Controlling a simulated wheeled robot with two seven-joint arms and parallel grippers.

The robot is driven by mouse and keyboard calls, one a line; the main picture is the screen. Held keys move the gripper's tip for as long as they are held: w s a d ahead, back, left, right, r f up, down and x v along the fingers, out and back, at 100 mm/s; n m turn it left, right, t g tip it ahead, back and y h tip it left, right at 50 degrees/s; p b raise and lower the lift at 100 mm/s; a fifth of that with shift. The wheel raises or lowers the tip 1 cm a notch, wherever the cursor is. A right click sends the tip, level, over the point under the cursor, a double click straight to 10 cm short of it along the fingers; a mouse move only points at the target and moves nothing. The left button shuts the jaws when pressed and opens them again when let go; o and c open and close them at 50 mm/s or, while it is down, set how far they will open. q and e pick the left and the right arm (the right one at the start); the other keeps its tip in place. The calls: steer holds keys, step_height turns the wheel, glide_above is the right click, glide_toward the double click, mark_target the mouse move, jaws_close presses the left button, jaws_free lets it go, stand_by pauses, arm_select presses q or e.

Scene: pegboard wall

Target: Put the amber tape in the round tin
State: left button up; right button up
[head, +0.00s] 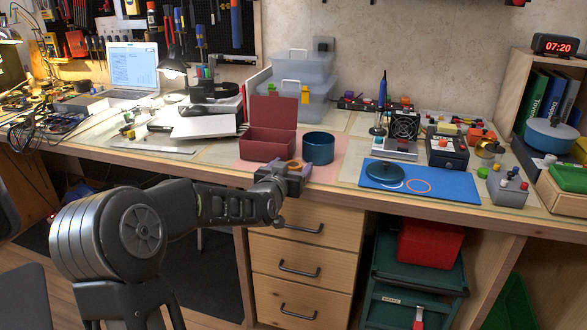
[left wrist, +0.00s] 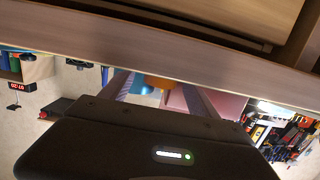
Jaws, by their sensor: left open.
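The amber tape (head: 294,164) is a small orange roll on the pink mat at the table's front edge, partly hidden by my left gripper (head: 288,172). In the left wrist view the tape (left wrist: 158,82) shows between the two fingers of my left gripper (left wrist: 160,86), partly cut off by the table edge. The gripper is open, and I cannot tell whether it touches the tape. The round tin (head: 318,149) is a dark teal cylinder, open on top, just behind and right of the tape. My right gripper is out of view.
An open dark red box (head: 268,143) stands left of the tin. A blue mat (head: 450,185) at right bears a round blue lid-like piece (head: 384,173) and an orange ring (head: 418,186). Clear plastic boxes (head: 305,100) stand behind. The wooden front edge and drawers (head: 300,262) are below.

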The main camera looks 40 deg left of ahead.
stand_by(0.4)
arm_select(q)
jaws_close()
step_height(320, 180, up, 10)
steer(key=p, duration=0.2)
steer(key=shift+p, duration=0.3)
stand_by(0.6)
stand_by(0.5)
